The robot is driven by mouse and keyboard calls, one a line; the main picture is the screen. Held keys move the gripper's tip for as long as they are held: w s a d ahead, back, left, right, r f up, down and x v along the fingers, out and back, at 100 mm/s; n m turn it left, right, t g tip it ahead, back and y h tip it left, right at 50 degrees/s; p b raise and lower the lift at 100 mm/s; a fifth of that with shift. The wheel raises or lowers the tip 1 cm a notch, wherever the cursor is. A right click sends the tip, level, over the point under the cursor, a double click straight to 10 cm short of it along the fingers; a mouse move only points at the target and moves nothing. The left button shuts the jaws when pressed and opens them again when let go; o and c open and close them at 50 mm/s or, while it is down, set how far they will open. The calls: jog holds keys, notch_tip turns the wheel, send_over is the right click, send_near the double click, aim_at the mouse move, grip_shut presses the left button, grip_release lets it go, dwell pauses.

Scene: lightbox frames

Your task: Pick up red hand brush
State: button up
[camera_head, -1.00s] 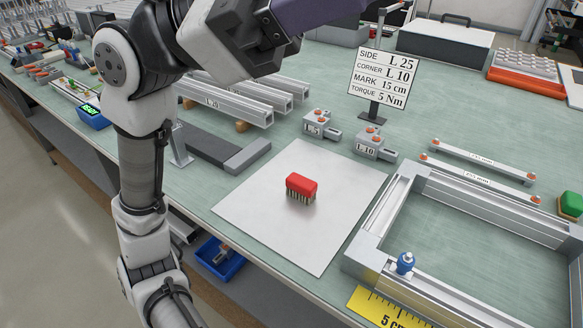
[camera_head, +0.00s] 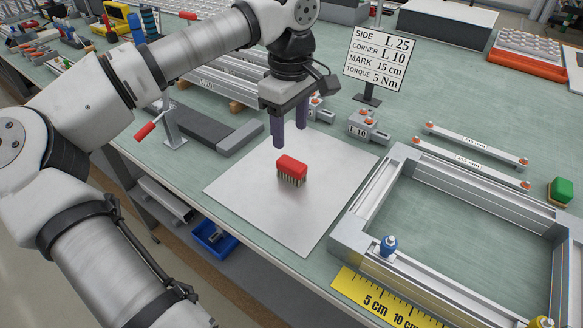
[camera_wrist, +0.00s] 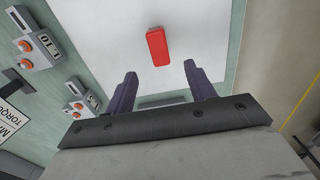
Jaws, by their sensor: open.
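The red hand brush (camera_head: 291,169) stands bristles down on a pale square sheet (camera_head: 309,222) on the bench. In the wrist view the red brush back (camera_wrist: 158,46) lies ahead of the fingertips, roughly centred between their lines. My gripper (camera_head: 291,133) hangs above the sheet, behind and a little above the brush in the head view, with its two dark purple fingers pointing down. In the wrist view my gripper (camera_wrist: 160,72) is open, with nothing between the fingers. The brush is apart from both fingers.
A metal frame (camera_head: 455,195) with a blue fitting (camera_head: 388,246) lies right of the sheet. Behind are small L 10 blocks (camera_head: 366,124) and a sign on a stand (camera_head: 378,60). A red-handled clamp (camera_head: 168,129) stands left. The sheet around the brush is clear.

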aim_at(292, 162)
notch_tip(292, 162, down, 10)
jog(key=shift+d+p, duration=0.15)
jog(key=shift+p, duration=0.6)
jog(key=c, duration=1.1)
jog(key=shift+o, duration=0.2)
jog(key=shift+r, duration=0.1)
notch_tip(292, 162, up, 20)
jog(key=b, duration=0.1)
